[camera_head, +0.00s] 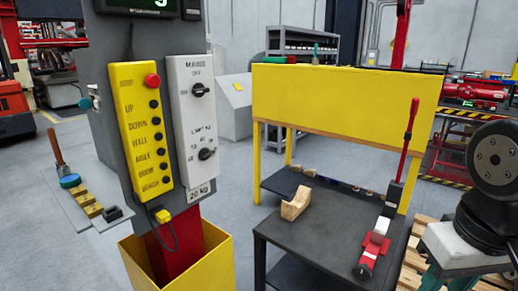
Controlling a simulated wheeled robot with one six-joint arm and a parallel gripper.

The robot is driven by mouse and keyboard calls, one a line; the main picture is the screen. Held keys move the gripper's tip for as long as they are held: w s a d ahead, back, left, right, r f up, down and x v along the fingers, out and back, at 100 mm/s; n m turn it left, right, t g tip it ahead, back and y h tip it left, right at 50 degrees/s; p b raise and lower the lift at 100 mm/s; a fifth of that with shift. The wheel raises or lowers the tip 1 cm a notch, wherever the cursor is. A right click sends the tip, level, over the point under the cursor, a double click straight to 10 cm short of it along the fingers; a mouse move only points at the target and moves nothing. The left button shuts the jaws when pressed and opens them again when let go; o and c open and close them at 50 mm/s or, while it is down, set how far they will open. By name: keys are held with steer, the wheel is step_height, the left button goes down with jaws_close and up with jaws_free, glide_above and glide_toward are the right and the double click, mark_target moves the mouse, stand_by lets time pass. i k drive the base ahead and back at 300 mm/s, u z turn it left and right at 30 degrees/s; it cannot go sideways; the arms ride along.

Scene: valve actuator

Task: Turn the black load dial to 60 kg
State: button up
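The black load dial (206,154) is the lower of two black knobs on a white control panel (192,120). The small marks around it are too blurred to read for certain, so I cannot tell which value it points to. A tag reading 20 kg (199,193) is at the panel's lower end. The upper knob (199,90) sits below the word OFF. My gripper is not in view. A black and grey arm joint, seemingly mine, shows at the right edge, well away from the dial.
A yellow button box (141,125) with a red button is mounted left of the panel. A yellow bin (205,262) stands below. A dark workbench (325,238) with a wooden block (297,204) and red tool (372,250) stands at right. Grey floor shows between.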

mark_target(205, 154)
steer(key=z, duration=0.3)
steer(key=i, duration=1.05)
steer(key=u, duration=0.35)
